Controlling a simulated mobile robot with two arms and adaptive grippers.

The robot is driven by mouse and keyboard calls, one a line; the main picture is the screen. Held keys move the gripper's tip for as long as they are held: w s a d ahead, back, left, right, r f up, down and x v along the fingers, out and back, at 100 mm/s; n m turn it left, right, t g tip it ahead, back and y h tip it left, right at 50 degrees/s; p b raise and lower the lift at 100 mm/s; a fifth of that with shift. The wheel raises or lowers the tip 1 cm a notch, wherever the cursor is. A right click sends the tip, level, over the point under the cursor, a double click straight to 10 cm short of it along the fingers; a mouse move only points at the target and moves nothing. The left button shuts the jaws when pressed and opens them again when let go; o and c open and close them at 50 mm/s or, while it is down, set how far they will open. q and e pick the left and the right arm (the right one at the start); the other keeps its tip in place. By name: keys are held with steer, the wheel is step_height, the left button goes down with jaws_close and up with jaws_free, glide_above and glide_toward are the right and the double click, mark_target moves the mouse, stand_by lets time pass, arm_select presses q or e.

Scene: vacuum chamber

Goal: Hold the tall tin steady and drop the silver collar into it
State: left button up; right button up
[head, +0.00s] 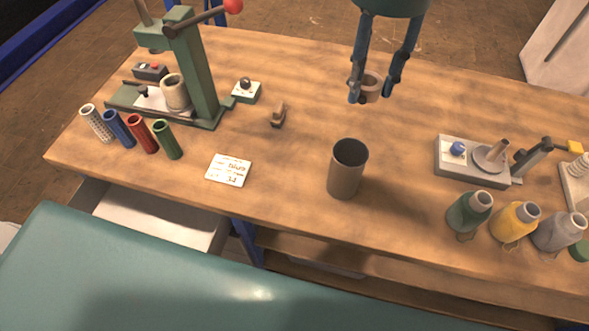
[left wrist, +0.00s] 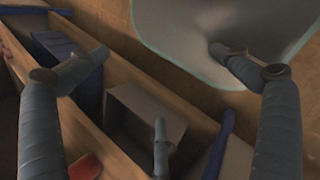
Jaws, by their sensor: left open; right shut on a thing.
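The tall tin (head: 344,180), a grey-brown open-topped cylinder, stands upright near the front middle of the workbench in the head view. My right gripper (head: 373,91) comes in from the top and is shut on the collar (head: 370,88), a short ring with a grey-brown look here. The gripper and collar appear behind the tin and slightly right of its mouth; their exact height is hard to tell. My left gripper (left wrist: 158,75) shows only in the left wrist view, with its fingers spread and nothing between them. The tin is not seen in that view.
A green press (head: 196,75) stands at the back left, with several coloured tubes (head: 140,134) before it. A white card (head: 229,170) lies left of the tin. Several bottles (head: 515,222) and a grey fixture (head: 465,172) stand right. An open drawer (head: 160,215) juts out front left.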

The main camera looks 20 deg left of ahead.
arm_select(q)
steer(key=w+d+r+n+t+h, duration=0.1)
steer(key=w+d+r+n+h, duration=0.2)
steer(key=r, duration=0.4)
steer(key=w+d+r+n+t+h, duration=0.1)
steer(key=d+r+n+h, duration=0.1)
steer(key=d+r, duration=0.4)
steer(key=w+d+r+n+t+h, duration=0.1)
steer(key=w+d+r+n+h, duration=0.2)
steer(key=r, duration=0.5)
steer(key=w+a+r+n+t+h, duration=0.1)
steer(key=w+r+n+t+h, duration=0.2)
steer(key=r, duration=1.1)
steer(key=a+r+n+t+h, duration=0.1)
steer(key=r+n+t+h, duration=0.2)
steer(key=r, duration=1.1)
steer(key=y, duration=0.6)
glide_toward(356, 158)
steer(key=v, duration=0.4)
steer(key=shift+w+a, duration=0.15)
steer(key=shift+a, duration=0.25)
steer(key=shift+w+a, duration=0.15)
steer(key=shift+a, duration=0.1)
steer(key=shift+s+d+f, duration=0.1)
steer(key=shift+s+d, duration=0.15)
steer(key=shift+d, duration=0.05)
steer(key=shift+w+d+n, duration=0.1)
steer(key=shift+d+n, duration=0.2)
steer(key=x, duration=1.1)
steer(key=shift+d, duration=0.2)
